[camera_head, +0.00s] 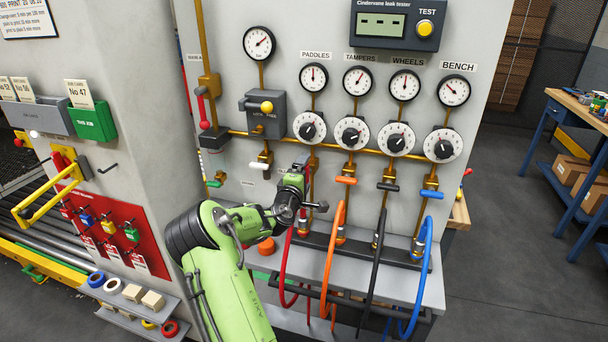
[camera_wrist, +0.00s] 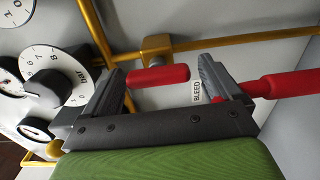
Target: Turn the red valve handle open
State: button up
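The red valve handle (camera_wrist: 158,78) is a short, rounded red bar beside a brass fitting in the wrist view. My gripper (camera_wrist: 165,72) is open, with its dark fingers apart and the red handle in the gap between them. The handle's left end is close to the left finger; I cannot tell whether they touch. In the head view my gripper (camera_head: 303,180) is at the PADDLES pipe and hides most of the valve there. A second red rod (camera_wrist: 285,85) runs behind the right finger; I cannot tell what it belongs to.
Orange (camera_head: 346,180), black (camera_head: 388,187) and blue (camera_head: 428,194) handles sit to the right on their pipes, above hanging hoses. Another red lever (camera_head: 201,110) is on the left pipe. A grey shelf (camera_head: 390,276) juts out below.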

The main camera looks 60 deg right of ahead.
jog(key=s+a+b, duration=0.2)
jog(key=a, duration=1.3)
jog(key=shift+s+a, duration=0.25)
jog(key=shift+s, duration=0.05)
